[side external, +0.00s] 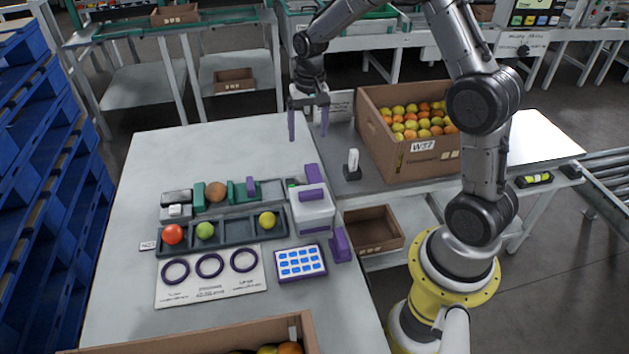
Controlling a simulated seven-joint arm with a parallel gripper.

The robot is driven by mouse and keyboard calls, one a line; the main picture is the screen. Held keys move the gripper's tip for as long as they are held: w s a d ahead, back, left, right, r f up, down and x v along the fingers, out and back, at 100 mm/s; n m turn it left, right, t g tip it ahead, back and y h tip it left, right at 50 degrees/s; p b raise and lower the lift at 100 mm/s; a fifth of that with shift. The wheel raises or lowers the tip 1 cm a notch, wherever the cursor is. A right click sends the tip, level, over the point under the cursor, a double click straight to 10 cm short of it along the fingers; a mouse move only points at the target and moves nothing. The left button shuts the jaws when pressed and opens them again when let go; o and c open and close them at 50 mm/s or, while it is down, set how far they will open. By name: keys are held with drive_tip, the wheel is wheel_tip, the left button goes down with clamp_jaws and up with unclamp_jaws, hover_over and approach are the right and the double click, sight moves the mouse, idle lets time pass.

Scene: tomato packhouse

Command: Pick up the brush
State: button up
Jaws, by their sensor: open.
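My gripper (308,137) is open and empty, with its two purple fingers pointing down above the far part of the work table (215,148). I cannot make out for certain which thing is the brush. A small upright white piece on a dark base (352,168) stands on the grey surface, to the right of and below my gripper in the picture. A row of grey and green blocks with an orange-brown ball (216,191) and a small purple piece (250,185) lies on the table, apart from my gripper.
A dark compartment tray (237,232) holds red, green and yellow fruit. Near it are a white device with purple parts (312,212), a blue-buttoned pad (301,263) and a ring card (205,288). A cardboard box of fruit (372,136) stands right of my gripper. The table's far left is clear.

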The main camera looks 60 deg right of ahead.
hover_over(314, 175)
drive_tip(key=shift+g, duration=0.4)
wheel_tip(314, 175, down, 11)
drive_tip(key=shift+a+r, duration=0.1)
drive_tip(key=shift+r, duration=0.05)
drive_tip(key=shift+f, duration=2.95)
clamp_jaws()
